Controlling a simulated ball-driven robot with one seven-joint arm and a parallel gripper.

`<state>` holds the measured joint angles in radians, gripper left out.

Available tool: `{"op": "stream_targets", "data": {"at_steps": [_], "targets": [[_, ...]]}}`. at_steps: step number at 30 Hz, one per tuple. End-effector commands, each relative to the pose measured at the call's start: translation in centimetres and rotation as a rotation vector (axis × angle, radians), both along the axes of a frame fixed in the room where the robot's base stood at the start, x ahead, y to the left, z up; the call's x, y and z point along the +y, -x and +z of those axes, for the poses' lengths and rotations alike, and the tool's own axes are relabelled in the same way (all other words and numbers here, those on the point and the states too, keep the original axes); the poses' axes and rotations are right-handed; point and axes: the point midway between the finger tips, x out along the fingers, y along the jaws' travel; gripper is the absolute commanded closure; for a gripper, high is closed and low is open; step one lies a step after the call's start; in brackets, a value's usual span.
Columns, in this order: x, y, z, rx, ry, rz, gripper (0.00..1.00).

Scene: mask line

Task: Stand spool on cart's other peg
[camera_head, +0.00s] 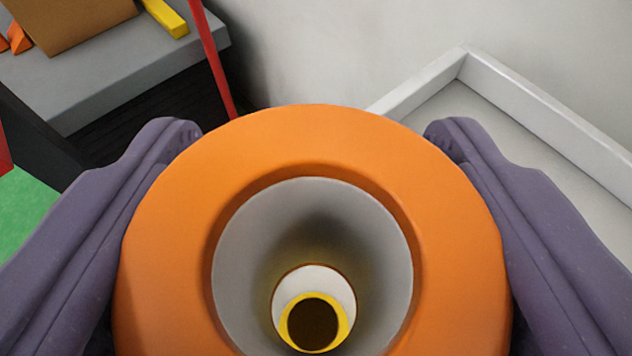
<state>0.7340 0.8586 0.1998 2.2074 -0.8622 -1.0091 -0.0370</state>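The orange spool (312,140) fills the lower middle of the camera_head view, with its round end facing the camera. It has a grey, recessed centre (245,240). Deep in that recess shows a white ring with a yellow ring (343,329) around a dark middle; I cannot tell whether this is the spool's bore or the top of a peg. My gripper (313,128) has its purple fingers on the left and right sides of the spool, closed against it. The spool hides what lies directly below it, and no other peg can be made out.
A pale tray-like surface with a raised white rim (545,108) lies at the right, beyond the spool. At the upper left a grey table (110,85) bears a cardboard box (75,18), a yellow bar (166,17) and orange pieces. A thin red post (212,60) stands beside it.

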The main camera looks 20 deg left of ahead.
Motion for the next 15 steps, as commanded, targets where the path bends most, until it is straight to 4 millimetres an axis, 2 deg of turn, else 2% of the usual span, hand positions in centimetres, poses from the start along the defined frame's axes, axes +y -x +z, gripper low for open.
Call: {"op": "stream_targets", "data": {"at_steps": [15], "targets": [[0.0, 0.0, -4.5, 0.000, -0.001, 0.000, 0.70]]}}
